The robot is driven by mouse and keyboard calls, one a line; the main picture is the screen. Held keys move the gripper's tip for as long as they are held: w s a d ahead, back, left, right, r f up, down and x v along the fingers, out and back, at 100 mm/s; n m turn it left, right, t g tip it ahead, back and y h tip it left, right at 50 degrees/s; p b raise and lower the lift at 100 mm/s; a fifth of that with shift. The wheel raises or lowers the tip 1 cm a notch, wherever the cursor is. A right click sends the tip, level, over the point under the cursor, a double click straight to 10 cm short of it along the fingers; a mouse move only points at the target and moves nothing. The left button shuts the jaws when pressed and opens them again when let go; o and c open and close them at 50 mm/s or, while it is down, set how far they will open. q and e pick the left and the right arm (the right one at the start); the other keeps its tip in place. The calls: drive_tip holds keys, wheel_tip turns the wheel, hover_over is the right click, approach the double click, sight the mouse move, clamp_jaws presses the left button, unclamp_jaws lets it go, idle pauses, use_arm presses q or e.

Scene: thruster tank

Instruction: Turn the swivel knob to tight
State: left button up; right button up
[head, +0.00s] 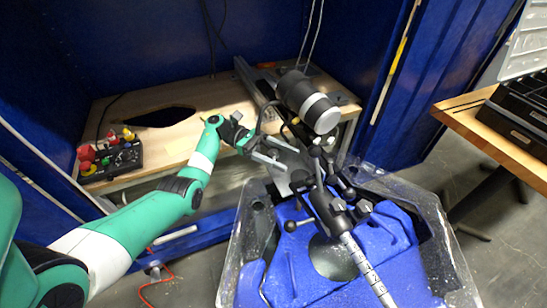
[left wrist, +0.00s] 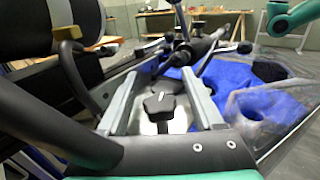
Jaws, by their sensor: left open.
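The swivel knob, a black lobed knob (left wrist: 160,106), shows in the left wrist view between my gripper's two grey fingers. A pale mark is on its top, and a pale plate lies around it. My left gripper (head: 281,153) is open, beside the thruster's mount in the head view. It also shows in the left wrist view (left wrist: 161,78), with its fingers apart on either side of the knob in the picture. I see no contact with the knob and cannot tell the depth gap. I cannot make out the knob clearly in the head view. My right gripper is not in view.
The black thruster (head: 307,101) with a white band stands close right of my gripper. A clamp pole (head: 347,232) crosses the blue-lined clear tank (head: 235,262). A control box (head: 112,158) sits on the wooden bench (head: 170,140) at left.

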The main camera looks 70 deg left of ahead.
use_arm(q)
drive_tip(key=r+p, duration=0.1)
drive_tip(key=r, duration=0.1)
drive_tip(key=r+p, duration=0.1)
drive_tip(key=r, duration=0.1)
drive_tip(key=shift+s+d, duration=0.2)
drive_tip(key=s+d+r+p, duration=0.8)
drive_tip(key=s+d, duration=0.1)
drive_tip(key=shift+s+d+r+p, duration=0.15)
drive_tip(key=shift+s+d+p, duration=0.05)
drive_tip(key=shift+d+p, duration=0.15)
drive_tip(key=shift+w, duration=0.1)
